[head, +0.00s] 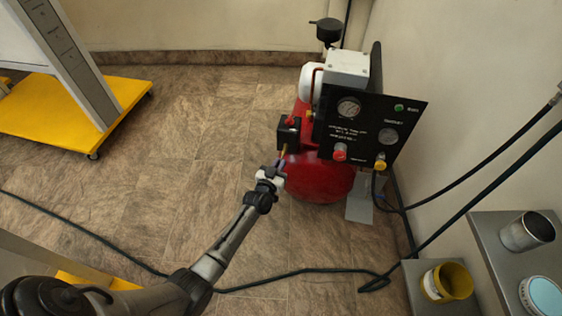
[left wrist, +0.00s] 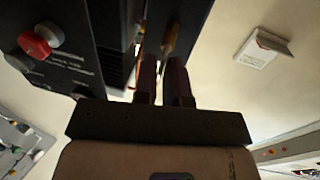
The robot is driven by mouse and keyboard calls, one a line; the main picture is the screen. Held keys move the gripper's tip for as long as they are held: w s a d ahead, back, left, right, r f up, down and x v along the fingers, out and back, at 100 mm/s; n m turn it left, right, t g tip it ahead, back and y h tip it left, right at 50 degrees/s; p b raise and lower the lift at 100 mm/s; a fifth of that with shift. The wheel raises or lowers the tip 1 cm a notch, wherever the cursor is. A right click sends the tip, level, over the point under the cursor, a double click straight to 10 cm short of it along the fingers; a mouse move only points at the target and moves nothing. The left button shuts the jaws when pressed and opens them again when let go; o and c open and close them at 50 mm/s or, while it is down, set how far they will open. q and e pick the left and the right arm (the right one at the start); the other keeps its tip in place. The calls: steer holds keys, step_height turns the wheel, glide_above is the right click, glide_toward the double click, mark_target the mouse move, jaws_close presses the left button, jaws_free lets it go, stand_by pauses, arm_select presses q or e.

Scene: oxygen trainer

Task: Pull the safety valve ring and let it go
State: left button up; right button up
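A red air compressor (head: 322,177) with a black gauge panel (head: 366,128) stands against the right wall. My left gripper (head: 280,166) is at the left side of its red tank, just below a black box (head: 288,133). In the left wrist view the two dark fingers (left wrist: 162,82) are a narrow gap apart, with nothing clearly seen between them. A brass-coloured piece (left wrist: 171,32) shows just beyond the fingertips; contact cannot be made out. The safety valve ring itself cannot be made out. My right gripper is out of view.
The panel carries a red knob (head: 340,152) and a yellow knob (head: 380,164). A dark hose (head: 290,275) lies across the floor. A yellow wheeled base (head: 60,112) is at left. Grey shelves at lower right hold a yellow pot (head: 447,282) and a metal cup (head: 527,232).

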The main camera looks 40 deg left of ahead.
arm_select(q)
jaws_close()
steer(key=shift+s+d+r+p, duration=0.1)
steer(key=shift+s+p, duration=0.1)
steer(key=shift+p, duration=0.1)
steer(key=shift+s+d+p, duration=0.2)
steer(key=shift+s+p, duration=0.1)
steer(key=shift+s, duration=0.05)
stand_by(0.5)
steer(key=shift+o, duration=0.3)
jaws_free()
steer(key=o, duration=0.3)
steer(key=shift+d, duration=0.1)
